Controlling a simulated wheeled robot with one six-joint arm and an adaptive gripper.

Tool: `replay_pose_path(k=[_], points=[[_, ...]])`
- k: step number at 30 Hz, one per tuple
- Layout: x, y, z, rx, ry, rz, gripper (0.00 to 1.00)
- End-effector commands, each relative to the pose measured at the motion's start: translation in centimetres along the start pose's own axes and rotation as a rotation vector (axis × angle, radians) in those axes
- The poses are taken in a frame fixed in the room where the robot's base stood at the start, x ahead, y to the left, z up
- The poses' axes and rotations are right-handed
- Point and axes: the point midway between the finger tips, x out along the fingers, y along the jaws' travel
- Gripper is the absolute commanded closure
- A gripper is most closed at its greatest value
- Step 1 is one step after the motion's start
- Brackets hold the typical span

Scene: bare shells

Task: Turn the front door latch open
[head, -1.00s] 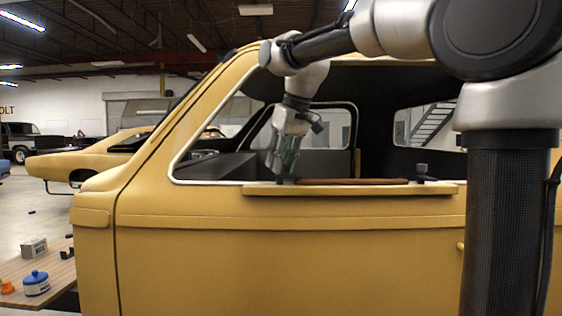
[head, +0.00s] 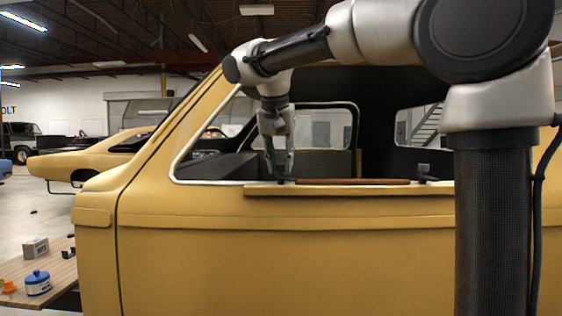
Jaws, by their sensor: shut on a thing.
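The front latch (head: 283,181) is a small dark piece at the left end of a yellow ledge (head: 345,190) along the car's window sill. My gripper (head: 279,173) points down over it with its fingers shut on it. The fingers hide most of the latch, so its exact turn cannot be told. A second dark latch (head: 425,174) stands at the right end of the ledge, apart from my gripper.
A long brown strip (head: 352,182) lies on the ledge between the latches. The yellow car shell (head: 300,265) fills the middle, with a windshield pillar left of my gripper. A wooden table (head: 58,275) at lower left holds a blue-and-white pot (head: 38,284) and a grey box (head: 35,247).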

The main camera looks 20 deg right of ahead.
Motion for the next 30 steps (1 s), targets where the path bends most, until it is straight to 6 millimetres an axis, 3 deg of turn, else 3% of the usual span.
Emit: replay_pose_path(k=[15, 30], points=[[0.02, -0.3, -0.07, 0.416, 0.0, 0.172, 0.99], [0.05, -0.37, -0.11, 0.597, -0.001, 0.246, 0.99]])
